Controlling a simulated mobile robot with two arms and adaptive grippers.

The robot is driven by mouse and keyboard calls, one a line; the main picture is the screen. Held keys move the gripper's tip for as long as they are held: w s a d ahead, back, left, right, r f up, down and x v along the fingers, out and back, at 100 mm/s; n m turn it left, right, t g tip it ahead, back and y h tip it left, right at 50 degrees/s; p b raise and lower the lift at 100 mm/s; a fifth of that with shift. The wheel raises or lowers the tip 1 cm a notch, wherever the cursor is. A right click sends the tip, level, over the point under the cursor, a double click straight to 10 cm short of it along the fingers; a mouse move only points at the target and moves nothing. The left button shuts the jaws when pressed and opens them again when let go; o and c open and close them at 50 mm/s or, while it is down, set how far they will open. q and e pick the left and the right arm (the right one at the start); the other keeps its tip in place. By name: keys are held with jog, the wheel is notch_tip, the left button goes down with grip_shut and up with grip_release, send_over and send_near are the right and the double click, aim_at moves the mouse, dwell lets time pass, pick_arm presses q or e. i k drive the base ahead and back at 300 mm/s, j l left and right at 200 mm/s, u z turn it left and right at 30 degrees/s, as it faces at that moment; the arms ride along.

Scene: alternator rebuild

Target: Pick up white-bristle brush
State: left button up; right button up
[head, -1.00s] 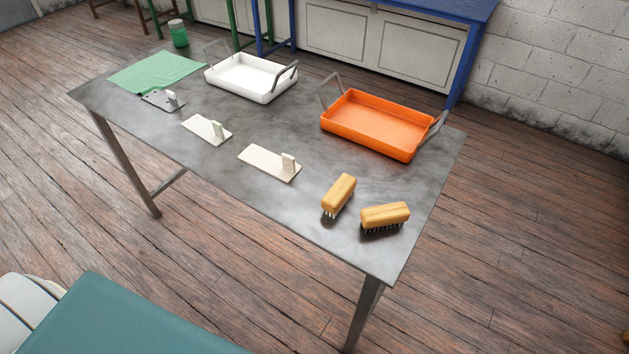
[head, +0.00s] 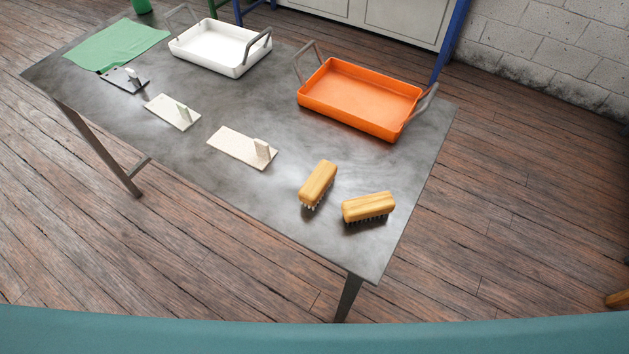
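Two wooden-handled brushes lie bristles down near the front right corner of the grey metal table (head: 240,180). The left one (head: 318,182) stands at a slant, and pale bristles show below its block, so it looks like the white-bristle brush; shadow partly hides them. The right one (head: 368,206) has dark bristles. The two brushes are close together but apart. Neither of my grippers is in view.
An orange tray (head: 391,130) with upright handles stands behind the brushes. A white tray (head: 238,70), a green cloth (head: 115,44) and several small plates with upright tabs, such as the nearest one (head: 235,146), are further left. Bare tabletop surrounds the brushes.

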aim_at(311, 193)
jog(key=i+j+z, duration=0.1)
jog(key=j, duration=0.3)
jog(key=i+j+z, duration=0.15)
jog(key=j, duration=0.2)
jog(key=j+z, duration=0.1)
jog(key=j, duration=0.3)
jog(key=j+z, duration=0.3)
jog(key=j, duration=0.2)
jog(key=j+z, duration=0.3)
jog(key=j, duration=0.25)
jog(key=j+z, duration=0.3)
jog(key=j, duration=0.2)
jog(key=k+j+z, duration=0.1)
jog(key=j+z, duration=0.2)
jog(key=j, duration=0.2)
jog(key=k+j+z, duration=0.15)
jog(key=j+z, duration=0.15)
jog(key=j, duration=0.15)
jog(key=z, duration=0.65)
jog(key=i+l+u, duration=0.1)
jog(key=l+u, duration=0.25)
jog(key=l, duration=1.1)
